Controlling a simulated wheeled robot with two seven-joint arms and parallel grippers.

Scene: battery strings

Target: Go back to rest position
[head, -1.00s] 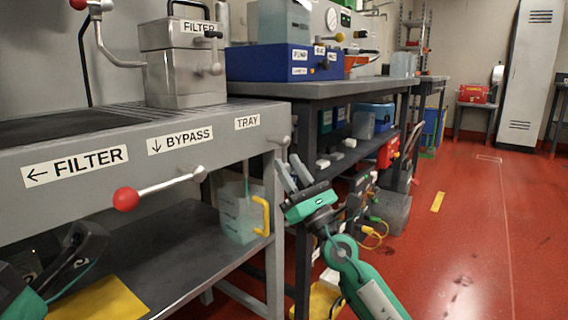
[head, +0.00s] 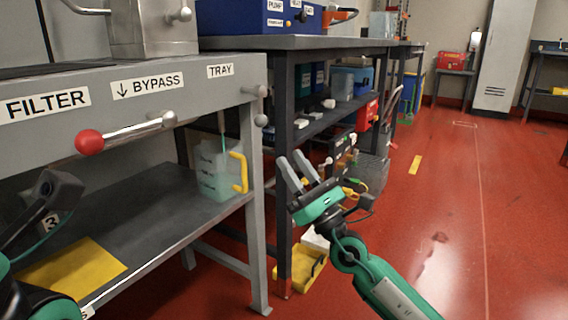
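My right gripper (head: 303,178) is in the middle of the head view, in front of the dark workbench's leg. Its two grey fingers are apart, with nothing between them. My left arm comes in at the lower left, and my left gripper (head: 58,188) shows as a dark shape in front of the grey bench's lower shelf. Its fingers are not clear enough to tell whether it is open or shut. No held thing shows at either gripper.
The grey bench (head: 190,90) carries a lever with a red knob (head: 88,142). A translucent jug (head: 214,172) with a yellow handle and a yellow sheet (head: 75,272) are on its shelf. A dark workbench (head: 300,42) stands behind. Red floor (head: 450,210) is open at right.

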